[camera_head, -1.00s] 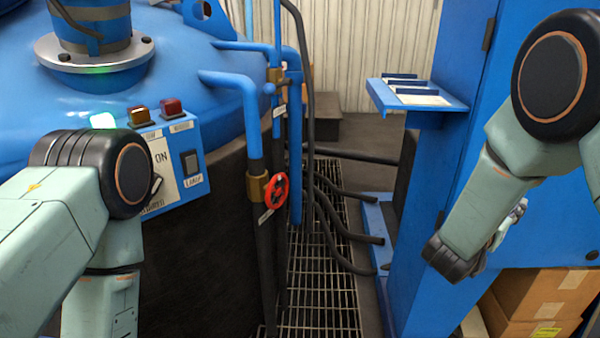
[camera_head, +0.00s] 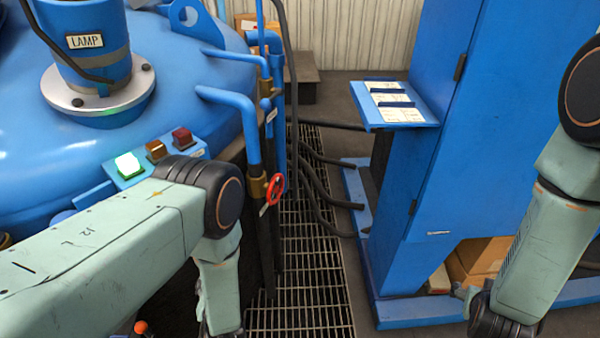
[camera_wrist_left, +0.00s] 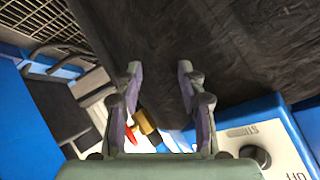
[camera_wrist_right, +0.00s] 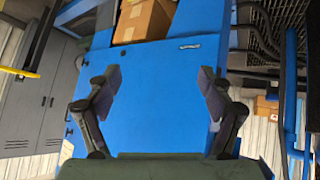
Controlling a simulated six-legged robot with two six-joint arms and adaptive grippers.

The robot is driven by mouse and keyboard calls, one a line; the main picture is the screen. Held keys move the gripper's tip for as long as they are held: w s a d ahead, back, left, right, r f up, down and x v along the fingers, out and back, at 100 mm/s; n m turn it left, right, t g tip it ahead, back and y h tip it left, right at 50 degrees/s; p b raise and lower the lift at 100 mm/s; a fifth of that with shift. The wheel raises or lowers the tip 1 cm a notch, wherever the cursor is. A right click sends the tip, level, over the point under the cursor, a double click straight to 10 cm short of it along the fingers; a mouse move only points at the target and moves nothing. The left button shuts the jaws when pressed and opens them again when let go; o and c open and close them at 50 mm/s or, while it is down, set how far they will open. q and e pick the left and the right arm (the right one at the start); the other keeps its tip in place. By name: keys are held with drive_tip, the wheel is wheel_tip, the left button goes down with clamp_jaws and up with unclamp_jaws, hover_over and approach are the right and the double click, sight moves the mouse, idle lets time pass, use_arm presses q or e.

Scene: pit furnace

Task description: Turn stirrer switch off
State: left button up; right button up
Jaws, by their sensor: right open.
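The control box (camera_head: 205,150) on the blue furnace carries a lit green lamp (camera_head: 128,165), an amber lamp (camera_head: 156,150) and a red lamp (camera_head: 182,138). My left arm hides its front face in the head view. In the left wrist view, a panel (camera_wrist_left: 285,125) at the lower right has a round dark knob (camera_wrist_left: 257,156) beside a partly readable label starting "STI". My left gripper (camera_wrist_left: 160,70) is open and empty, its fingers left of the knob and apart from it. My right gripper (camera_wrist_right: 158,80) is open and empty, in front of a blue cabinet.
Blue pipes (camera_head: 240,100) and a red valve wheel (camera_head: 275,190) stand right of the furnace. Black hoses cross the floor grating (camera_head: 310,260). The blue cabinet (camera_head: 470,130) with a small shelf (camera_head: 432,122) stands at the right, with cardboard boxes (camera_head: 480,262) below.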

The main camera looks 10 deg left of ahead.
use_arm(q)
wheel_tip(320, 180, up, 20)
drive_tip(key=w+n+y+p, duration=0.1)
drive_tip(key=n+y+p, duration=0.2)
drive_tip(key=y+p, duration=0.5)
drive_tip(key=p, duration=0.7)
drive_tip(key=shift+w+d+f+y, duration=0.2)
drive_tip(key=shift+w+d+y, duration=0.05)
drive_tip(key=shift+y, duration=0.05)
use_arm(e)
drive_tip(key=s+a+r+n+g+y, duration=0.1)
drive_tip(key=s+a+r+g, duration=0.1)
drive_tip(key=s, duration=0.6)
drive_tip(key=s+a+r+g+y, duration=0.2)
drive_tip(key=s+r, duration=0.3)
drive_tip(key=s, duration=0.3)
drive_tip(key=s+a+r+n+g+y, duration=0.1)
drive_tip(key=s+a+r+g, duration=0.1)
drive_tip(key=s, duration=0.7)
drive_tip(key=shift+a+r+n+g, duration=0.3)
drive_tip(key=shift+a+r+g, duration=0.05)
drive_tip(key=shift+r+g, duration=0.4)
use_arm(q)
drive_tip(key=shift+a, duration=0.1)
use_arm(e)
drive_tip(key=shift+w+a, duration=0.1)
